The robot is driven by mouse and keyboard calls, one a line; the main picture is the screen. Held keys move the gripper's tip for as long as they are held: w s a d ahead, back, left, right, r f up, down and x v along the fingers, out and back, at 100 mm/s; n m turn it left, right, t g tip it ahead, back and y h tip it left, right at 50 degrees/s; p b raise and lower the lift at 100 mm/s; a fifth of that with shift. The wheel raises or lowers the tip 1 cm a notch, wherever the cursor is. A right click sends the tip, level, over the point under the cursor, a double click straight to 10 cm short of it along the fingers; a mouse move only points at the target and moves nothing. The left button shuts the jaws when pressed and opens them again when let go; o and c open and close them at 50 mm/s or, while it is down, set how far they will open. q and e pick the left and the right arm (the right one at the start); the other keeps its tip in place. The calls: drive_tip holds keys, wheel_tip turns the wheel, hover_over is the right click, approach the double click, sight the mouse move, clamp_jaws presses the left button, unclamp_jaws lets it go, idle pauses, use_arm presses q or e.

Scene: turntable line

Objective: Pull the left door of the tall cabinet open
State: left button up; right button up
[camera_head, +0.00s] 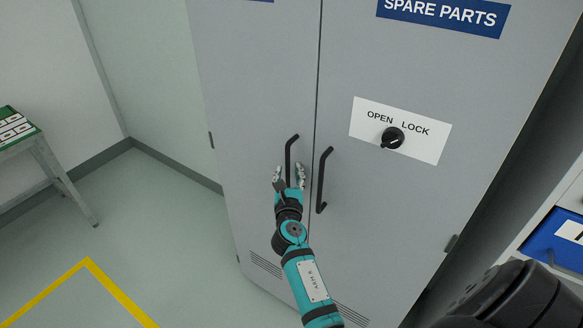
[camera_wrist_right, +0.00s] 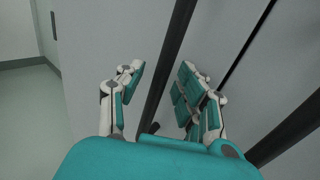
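The tall grey cabinet's left door (camera_head: 250,75) is shut, level with the right door (camera_head: 400,215) along the seam. Its black bar handle (camera_head: 288,152) stands upright near the seam. My right gripper (camera_head: 288,171) is at the lower part of this handle, its fingers apart. In the right wrist view the left handle (camera_wrist_right: 166,72) runs between the two open fingers (camera_wrist_right: 158,88), with gaps showing on both sides. The handle's lower end is partly hidden by the gripper in the head view. My left gripper is not in view.
The right door's handle (camera_head: 323,180) is close to the right of my gripper. A black knob (camera_head: 392,138) sits on the OPEN/LOCK plate (camera_head: 432,145). A green-topped table (camera_head: 18,137) stands far left. The floor (camera_head: 165,210) left of the cabinet is clear.

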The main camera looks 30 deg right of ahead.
drive_tip(key=shift+a+r, duration=0.15)
drive_tip(key=shift+s, duration=0.1)
drive_tip(key=shift+c, duration=0.5)
clamp_jaws()
